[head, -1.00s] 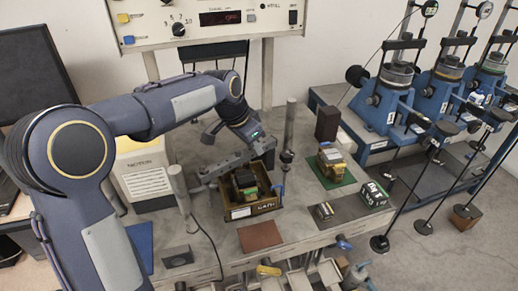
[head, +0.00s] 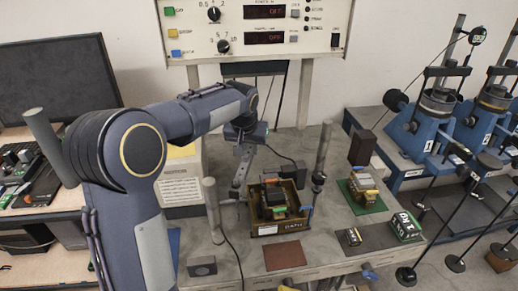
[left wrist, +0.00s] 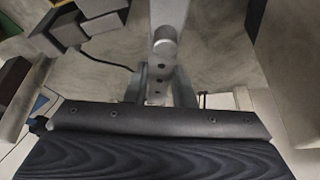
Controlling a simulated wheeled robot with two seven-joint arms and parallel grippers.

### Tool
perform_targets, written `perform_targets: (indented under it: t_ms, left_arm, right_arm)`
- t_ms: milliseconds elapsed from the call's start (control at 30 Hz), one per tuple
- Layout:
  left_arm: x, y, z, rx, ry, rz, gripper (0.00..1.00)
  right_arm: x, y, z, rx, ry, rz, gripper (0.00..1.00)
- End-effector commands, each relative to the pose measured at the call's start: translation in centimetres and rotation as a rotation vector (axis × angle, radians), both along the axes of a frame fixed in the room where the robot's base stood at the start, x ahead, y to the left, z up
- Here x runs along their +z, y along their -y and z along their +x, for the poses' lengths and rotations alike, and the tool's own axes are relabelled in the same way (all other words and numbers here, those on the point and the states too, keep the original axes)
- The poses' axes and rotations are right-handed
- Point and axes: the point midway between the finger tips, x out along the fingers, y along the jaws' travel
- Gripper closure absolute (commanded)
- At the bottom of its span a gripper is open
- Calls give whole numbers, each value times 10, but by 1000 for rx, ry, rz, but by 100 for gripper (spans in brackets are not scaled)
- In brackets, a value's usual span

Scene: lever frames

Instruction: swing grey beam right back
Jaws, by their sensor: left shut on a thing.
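The grey beam (head: 241,171) is a narrow bar with small holes. In the head view it runs from my left gripper (head: 246,146) down towards the grey post (head: 213,208), left of the wooden box. In the left wrist view the beam (left wrist: 166,45) comes down the middle, between the two fingers of my left gripper (left wrist: 161,88), which is shut on it. The contact is partly hidden by the gripper body. My right gripper is not in view.
A wooden box (head: 267,229) with a dark block inside stands right of the beam. A second post (head: 322,160) rises behind it. A beige cabinet (head: 180,185) stands to the left. A brown mat (head: 285,255) lies in front. A black cable (head: 232,245) crosses the bench.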

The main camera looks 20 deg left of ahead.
Motion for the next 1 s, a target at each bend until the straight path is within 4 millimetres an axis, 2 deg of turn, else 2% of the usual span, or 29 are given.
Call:
perform_targets:
  t_ms: [300, 767, 800, 967, 1000]
  left_arm:
    - [1, -13, -3, 95, 4, 1, 100]
    - [1, -15, -4, 107, 3, 1, 100]
    - [1, -15, -4, 107, 3, 1, 76]
    - [1, -15, -4, 107, 2, 0, 55]
    - [1, -15, -4, 107, 2, 0, 55]
  right_arm:
    - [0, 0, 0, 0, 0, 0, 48]
    - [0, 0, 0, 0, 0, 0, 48]
    - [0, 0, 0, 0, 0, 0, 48]
    - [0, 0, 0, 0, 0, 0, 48]
    - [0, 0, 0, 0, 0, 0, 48]
